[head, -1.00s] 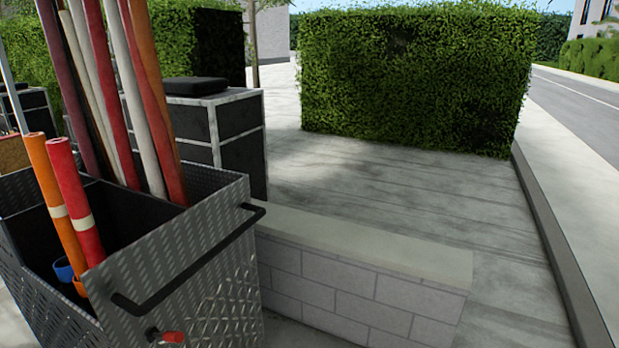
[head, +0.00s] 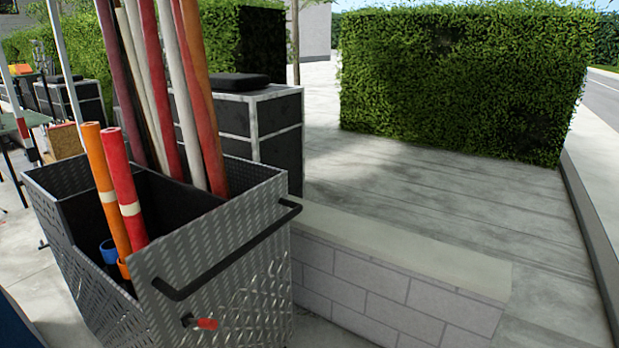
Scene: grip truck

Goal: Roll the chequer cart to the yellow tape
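The chequer cart (head: 235,248) is a grey metal bin with a chequer-plate pattern, close by at the left of the head view. A black push handle (head: 228,256) runs along its near side, with a small red-tipped lever (head: 206,323) below it. Several long red, white and brown rolls (head: 186,95) stand in it, with an orange roll (head: 106,190) and a red roll (head: 124,188) in the front compartment. The cart's lower part is cut off by the frame. No yellow tape is in view. Neither of my grippers is in view.
A low block wall (head: 385,290) stands just right of the cart. Black cases (head: 262,128) stand behind it and a hedge (head: 465,80) at the back. Paving (head: 440,195) beyond the wall is clear. A table (head: 25,122) stands at far left.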

